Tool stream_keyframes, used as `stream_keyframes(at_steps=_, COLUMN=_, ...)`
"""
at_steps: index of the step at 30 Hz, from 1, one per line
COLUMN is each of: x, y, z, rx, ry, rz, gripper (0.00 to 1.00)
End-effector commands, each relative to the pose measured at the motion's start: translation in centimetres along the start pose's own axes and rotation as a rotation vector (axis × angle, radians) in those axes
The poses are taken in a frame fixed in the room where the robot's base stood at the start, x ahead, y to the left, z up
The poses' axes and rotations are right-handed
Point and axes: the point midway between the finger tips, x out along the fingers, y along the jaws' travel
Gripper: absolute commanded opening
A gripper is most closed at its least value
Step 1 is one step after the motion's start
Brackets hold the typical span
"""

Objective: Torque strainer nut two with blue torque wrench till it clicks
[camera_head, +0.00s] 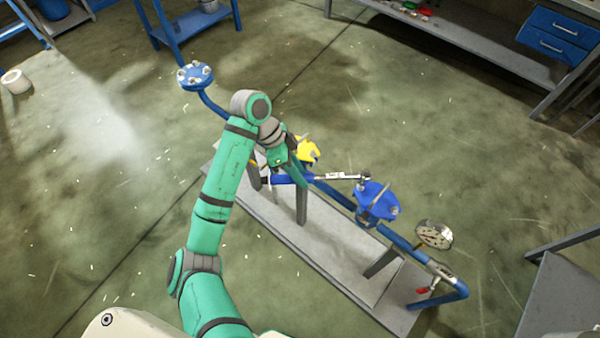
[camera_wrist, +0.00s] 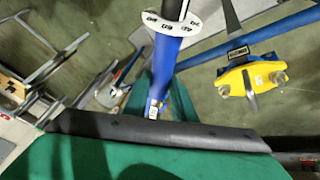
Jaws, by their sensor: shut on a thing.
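The torque wrench (camera_head: 336,176) has a blue handle and a silver shaft. In the head view it reaches right from my gripper (camera_head: 291,173) to the top of the blue strainer (camera_head: 377,203). Its far end meets or overlaps the strainer's upper left side; whether it sits on a nut is too small to tell. In the wrist view my green fingers are shut on the blue handle (camera_wrist: 161,62), and a white labelled ring shows above them. Strainer nut two cannot be told apart.
A yellow fitting (camera_head: 308,151) with bolts sits on the blue pipe behind my gripper, close to the wrench. A pressure gauge (camera_head: 435,234) and a red-handled valve (camera_head: 424,290) are further right. The pipe stands on a grey base (camera_head: 330,254). Floor around it is mostly clear.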

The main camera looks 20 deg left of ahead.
Motion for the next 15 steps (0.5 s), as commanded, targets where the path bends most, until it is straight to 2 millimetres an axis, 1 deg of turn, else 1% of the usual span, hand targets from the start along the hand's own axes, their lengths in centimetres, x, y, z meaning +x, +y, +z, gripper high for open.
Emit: stream_keyframes(at_steps=15, x=0.23, y=-0.07, z=0.09, rx=0.001, ry=0.002, rz=-0.001, gripper=0.00)
